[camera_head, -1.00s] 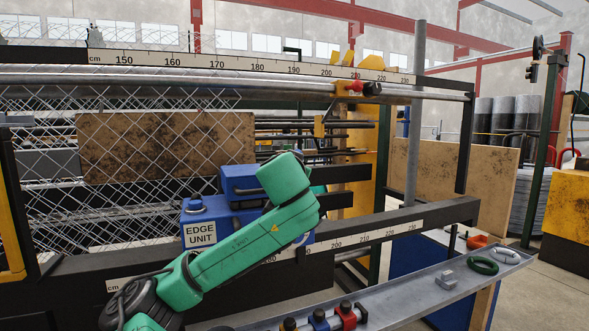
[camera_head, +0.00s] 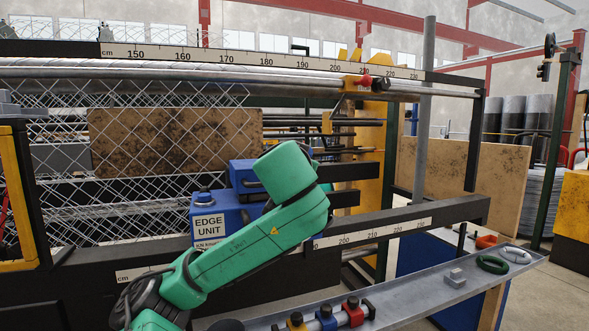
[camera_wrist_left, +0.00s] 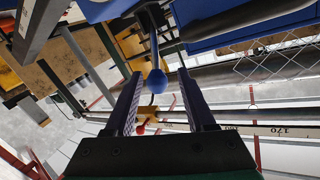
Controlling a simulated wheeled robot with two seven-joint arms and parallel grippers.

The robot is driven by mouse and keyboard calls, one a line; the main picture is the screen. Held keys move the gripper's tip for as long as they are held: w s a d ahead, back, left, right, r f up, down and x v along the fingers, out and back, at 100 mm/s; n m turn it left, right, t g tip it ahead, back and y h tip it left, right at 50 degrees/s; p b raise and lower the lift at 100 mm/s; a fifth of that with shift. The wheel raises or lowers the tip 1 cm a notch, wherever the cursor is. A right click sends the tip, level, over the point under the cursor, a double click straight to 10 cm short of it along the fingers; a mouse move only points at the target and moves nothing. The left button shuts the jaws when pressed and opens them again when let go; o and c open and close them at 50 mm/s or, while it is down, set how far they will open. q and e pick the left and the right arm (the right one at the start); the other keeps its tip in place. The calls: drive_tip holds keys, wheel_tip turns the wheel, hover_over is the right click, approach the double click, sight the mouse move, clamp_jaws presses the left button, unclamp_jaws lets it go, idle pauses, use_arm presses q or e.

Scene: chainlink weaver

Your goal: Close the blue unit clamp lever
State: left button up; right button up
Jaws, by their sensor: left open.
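The blue edge unit (camera_head: 227,211) sits on the black lower rail in the head view, partly hidden by my green left arm. The gripper is hidden behind the arm in the head view. My right gripper is not in view.
The lower ruler rail (camera_head: 375,232) runs close behind the arm. The upper ruler rail (camera_head: 250,58) and chain-link mesh (camera_head: 60,150) stand behind. A grey tray (camera_head: 410,298) at front right holds a green ring (camera_head: 491,264) and small coloured clamps (camera_head: 326,318).

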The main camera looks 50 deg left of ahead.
use_arm(q)
drive_tip(key=v, duration=0.9)
drive_tip(key=shift+p, duration=0.45)
